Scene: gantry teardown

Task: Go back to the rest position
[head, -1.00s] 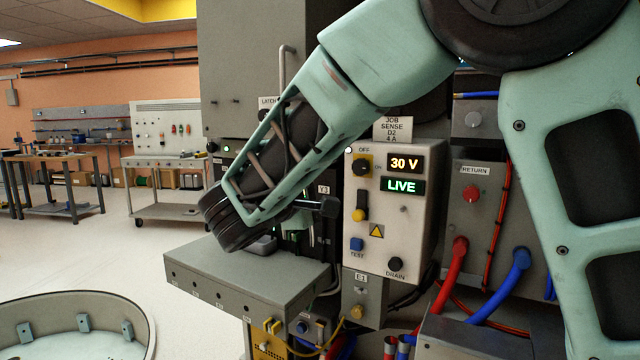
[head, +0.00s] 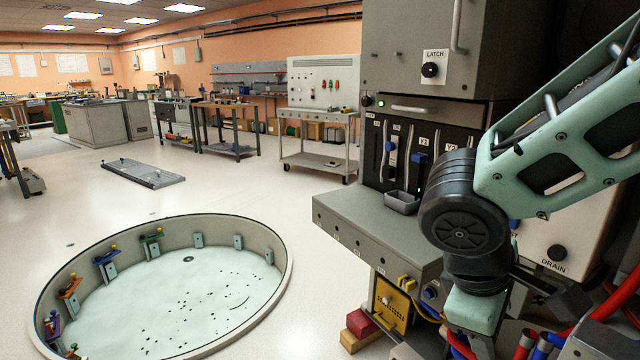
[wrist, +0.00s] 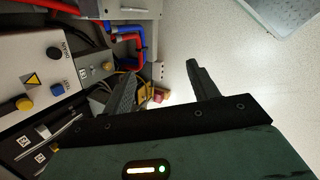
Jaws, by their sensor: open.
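My gripper shows in the wrist view (wrist: 160,90) with its two dark fingers spread apart and nothing between them. In the head view my arm comes in from the right and bends down in front of the machine cabinet (head: 410,50); the fingers are not clear there. The gripper is beside the cabinet's control panel (wrist: 40,70), which carries a DRAIN knob, a blue TEST button and a yellow warning sign. In the head view my arm hides most of that panel.
A grey shelf (head: 345,222) juts from the cabinet, with a small grey tray (head: 402,203) on it. Red and blue hoses (wrist: 125,38) run near the gripper. A round low-walled basin (head: 283,290) stands at the lower left. Open floor lies beyond, with a flat grey plate (head: 140,174).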

